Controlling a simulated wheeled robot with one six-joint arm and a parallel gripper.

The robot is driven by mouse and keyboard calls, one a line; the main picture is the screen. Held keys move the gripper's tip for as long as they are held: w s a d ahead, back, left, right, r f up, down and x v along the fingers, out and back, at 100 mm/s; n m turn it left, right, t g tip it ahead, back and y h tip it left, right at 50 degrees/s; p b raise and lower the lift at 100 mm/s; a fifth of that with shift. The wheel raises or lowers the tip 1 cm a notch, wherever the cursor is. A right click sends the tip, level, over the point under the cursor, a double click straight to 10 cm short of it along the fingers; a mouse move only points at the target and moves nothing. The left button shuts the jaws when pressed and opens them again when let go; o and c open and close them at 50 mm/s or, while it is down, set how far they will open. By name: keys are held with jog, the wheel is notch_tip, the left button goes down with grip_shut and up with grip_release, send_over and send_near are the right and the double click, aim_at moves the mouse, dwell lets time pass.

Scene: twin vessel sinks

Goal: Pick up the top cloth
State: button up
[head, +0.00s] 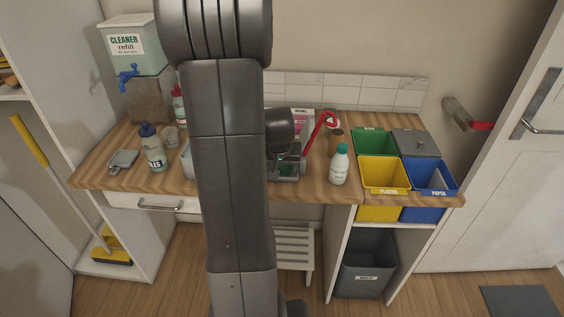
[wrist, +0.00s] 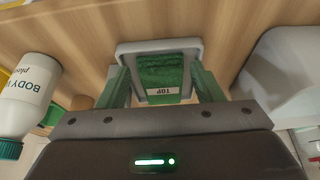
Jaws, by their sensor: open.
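A green cloth (wrist: 162,70) with a white label reading TOP, upside down in the wrist view, lies in a pale grey holder (wrist: 160,46). In the head view the cloth shows as a small green patch (head: 287,170) on the counter, just right of my arm. My gripper (wrist: 162,86) is open, with a green finger on either side of the cloth and nothing visibly held between them. I cannot tell how high the fingertips are above the cloth. Anything under the cloth is hidden.
A white bottle (head: 339,165) stands close to the right, also in the wrist view (wrist: 27,95). A red curved thing (head: 322,124) rises behind. Sorting bins (head: 383,176) are farther right. My arm hides the middle.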

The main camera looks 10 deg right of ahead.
jog(key=shift+x, duration=1.15)
jog(key=shift+c, duration=0.2)
jog(key=c, duration=0.6)
